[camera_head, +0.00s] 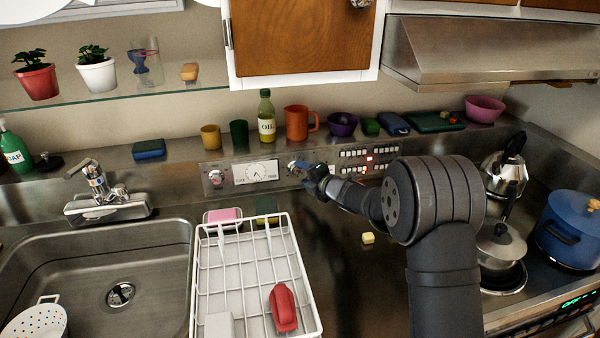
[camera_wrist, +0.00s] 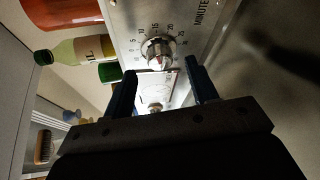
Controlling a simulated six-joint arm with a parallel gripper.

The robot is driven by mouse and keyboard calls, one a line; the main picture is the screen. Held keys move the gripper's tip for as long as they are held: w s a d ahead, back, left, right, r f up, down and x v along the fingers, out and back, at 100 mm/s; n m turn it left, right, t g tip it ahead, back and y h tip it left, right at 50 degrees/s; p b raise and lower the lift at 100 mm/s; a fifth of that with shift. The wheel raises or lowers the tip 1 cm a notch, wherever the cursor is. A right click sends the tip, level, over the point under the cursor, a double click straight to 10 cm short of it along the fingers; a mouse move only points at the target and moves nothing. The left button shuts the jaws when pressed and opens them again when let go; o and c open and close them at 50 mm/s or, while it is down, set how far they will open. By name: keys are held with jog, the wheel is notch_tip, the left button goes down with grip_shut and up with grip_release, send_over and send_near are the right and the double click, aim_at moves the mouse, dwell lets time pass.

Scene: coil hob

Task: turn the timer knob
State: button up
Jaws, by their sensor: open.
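The timer knob (camera_wrist: 157,52) is a round shiny metal knob on a steel panel, ringed by minute numbers and the word MINUTES. In the wrist view it sits just beyond the fingertips, roughly centred between them. My gripper (camera_wrist: 160,68) is open, with one dark blue finger on each side and nothing held. In the head view my gripper (camera_head: 306,174) is at the control panel, right of the clock dial (camera_head: 256,172), and covers most of the timer knob. I cannot tell whether a finger touches the knob.
Another knob (camera_head: 216,177) is left of the clock dial. Buttons (camera_head: 368,157) with a red light are to the right. An oil bottle (camera_head: 266,116) and orange mug (camera_head: 298,122) stand on the ledge above. A white dish rack (camera_head: 205,280) is below.

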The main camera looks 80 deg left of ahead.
aim_at(295, 169)
jog(key=shift+x, duration=1.45)
jog(key=c, duration=1)
jog(key=shift+o, duration=0.2)
jog(key=shift+m+y, duration=0.3)
jog(key=shift+m, duration=0.4)
jog(key=o, duration=1)
jog(key=shift+c, duration=0.2)
jog(key=shift+d, duration=0.1)
